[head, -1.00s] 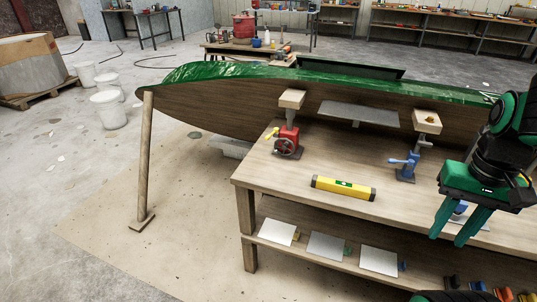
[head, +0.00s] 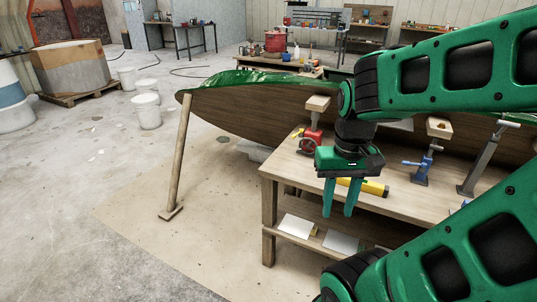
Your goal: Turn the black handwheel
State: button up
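The black handwheel (head: 307,146) is on the front of the red jack stand (head: 316,133), near the left end of the workbench. It looks small and dark, and my gripper's body sits just below and right of it in the picture, close to covering its lower edge. My gripper (head: 338,212) points down with its two green fingers apart and nothing between them. In the picture its fingertips lie lower than the wheel, over the bench's front edge. I see no contact with the wheel.
The bench (head: 268,190) carries a yellow level (head: 372,187), partly behind my gripper, and a blue clamp stand (head: 421,170). A wooden prop (head: 178,155) stands left. Floor in front of the bench's left end is clear.

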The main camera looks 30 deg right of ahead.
aim_at(308, 145)
jog(key=u, duration=0.15)
jog(key=k, duration=1.4)
jog(key=z, duration=0.45)
jog(key=i, duration=1.5)
